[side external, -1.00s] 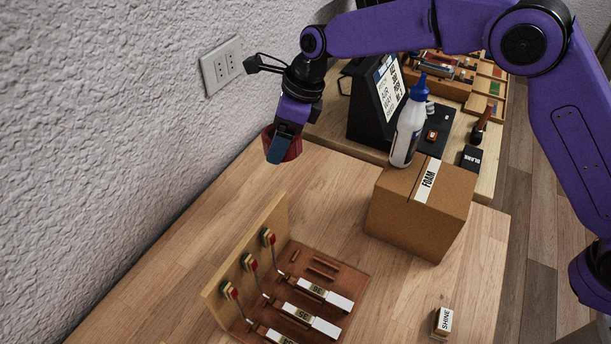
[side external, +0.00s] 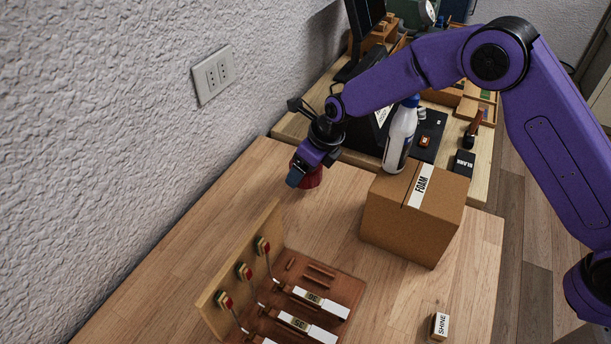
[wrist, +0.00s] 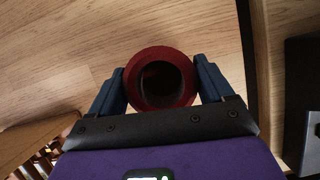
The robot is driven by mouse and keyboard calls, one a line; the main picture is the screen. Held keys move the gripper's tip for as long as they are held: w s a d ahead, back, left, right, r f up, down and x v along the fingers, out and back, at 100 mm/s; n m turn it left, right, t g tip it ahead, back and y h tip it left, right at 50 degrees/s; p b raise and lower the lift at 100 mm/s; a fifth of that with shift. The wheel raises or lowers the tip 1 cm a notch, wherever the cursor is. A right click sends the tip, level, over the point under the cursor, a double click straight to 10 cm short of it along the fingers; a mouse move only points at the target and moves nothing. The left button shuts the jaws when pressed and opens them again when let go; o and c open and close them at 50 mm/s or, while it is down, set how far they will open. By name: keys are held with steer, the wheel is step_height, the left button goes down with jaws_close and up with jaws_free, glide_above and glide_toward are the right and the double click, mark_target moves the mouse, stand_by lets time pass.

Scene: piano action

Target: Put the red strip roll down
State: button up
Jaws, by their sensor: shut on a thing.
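The red strip roll (side external: 314,178) is a dark red ring with a hollow middle. My gripper (side external: 302,176) is shut on it, with one blue finger on each side. In the wrist view, the roll (wrist: 160,53) sits between the fingers of my gripper (wrist: 160,82), its opening facing the camera. In the side view it is over the far left part of the wooden tabletop (side external: 240,180), partly hidden by a finger. I cannot tell whether the roll touches the wood.
A cardboard box (side external: 400,220) marked FOAM stands to the right, with a blue-capped white bottle (side external: 400,138) by its top. The piano action model (side external: 290,295) is in front. A small SHINE block (side external: 440,325) lies front right. The wood between roll and model is clear.

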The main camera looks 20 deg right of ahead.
steer(key=shift+f, duration=1.6)
steer(key=shift+f, duration=0.1)
steer(key=o, duration=0.9)
steer(key=shift+o, duration=0.2)
steer(key=shift+r, duration=0.35)
steer(key=v, duration=1.1)
steer(key=shift+s+r, duration=0.15)
steer(key=shift+r, duration=0.1)
steer(key=shift+d, duration=0.1)
